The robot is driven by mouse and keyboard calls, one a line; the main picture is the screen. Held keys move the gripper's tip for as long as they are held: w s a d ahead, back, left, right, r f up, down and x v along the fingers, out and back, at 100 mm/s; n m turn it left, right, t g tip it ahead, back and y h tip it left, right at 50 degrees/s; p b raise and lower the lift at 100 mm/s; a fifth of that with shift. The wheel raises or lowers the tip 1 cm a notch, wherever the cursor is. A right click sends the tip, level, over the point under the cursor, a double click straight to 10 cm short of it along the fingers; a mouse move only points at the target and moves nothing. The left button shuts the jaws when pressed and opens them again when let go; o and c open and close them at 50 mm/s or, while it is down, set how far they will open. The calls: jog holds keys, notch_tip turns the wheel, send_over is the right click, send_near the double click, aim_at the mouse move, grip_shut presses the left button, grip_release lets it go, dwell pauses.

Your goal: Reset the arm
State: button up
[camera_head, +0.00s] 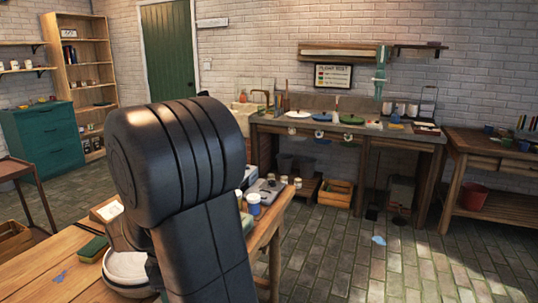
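My own arm (178,190) fills the left centre of the head view as thick black links, with a rounded, ribbed joint at the top and a straight link running down to the bottom edge. My gripper does not show; it is either out of the picture or hidden behind the arm, so what it holds cannot be seen. The arm stands in front of a wooden worktable (40,268) and hides part of it. A white bowl or plate (126,268) shows partly at the arm's lower left.
Small jars (254,204) and a green block (92,249) lie on the worktable around the arm. A long workbench (400,139) with plates stands along the back wall. A side table (500,148) stands at the right. The brick floor (350,260) at the lower right is mostly clear.

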jog(key=shift+n+b, duration=0.6)
jog(key=shift+n, duration=1)
jog(key=shift+d, duration=0.1)
